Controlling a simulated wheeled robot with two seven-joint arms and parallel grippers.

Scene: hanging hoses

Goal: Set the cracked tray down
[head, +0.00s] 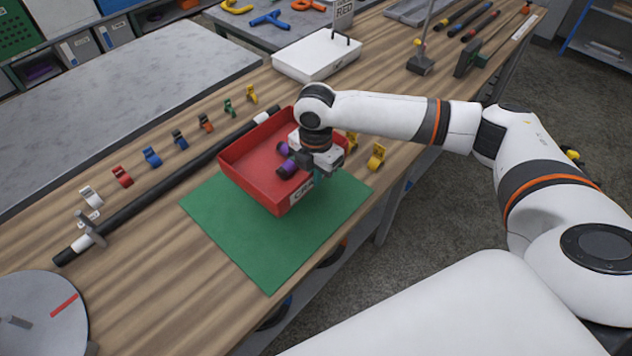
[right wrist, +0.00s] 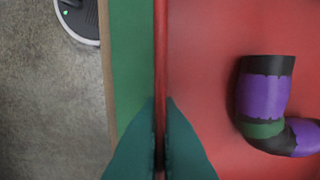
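The red tray (head: 240,163) is over the green mat (head: 237,235) on the wooden bench. A label on its near wall reads "CRA", the rest covered by my gripper. A purple and black bent hose piece (head: 286,165) lies inside; it also shows in the right wrist view (right wrist: 264,96). My right gripper (head: 316,180) is at the tray's near right wall. In the right wrist view its two green fingers (right wrist: 160,105) close on either side of the tray's red wall (right wrist: 161,45). I cannot tell whether the tray's underside touches the mat. My left gripper is out of view.
A long black hose (head: 165,190) lies behind the mat, with a row of coloured clips (head: 152,157) beyond it. Yellow clips (head: 376,157) stand right of the tray. A white tray (head: 316,57) sits farther back. The bench's front edge runs close to the mat.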

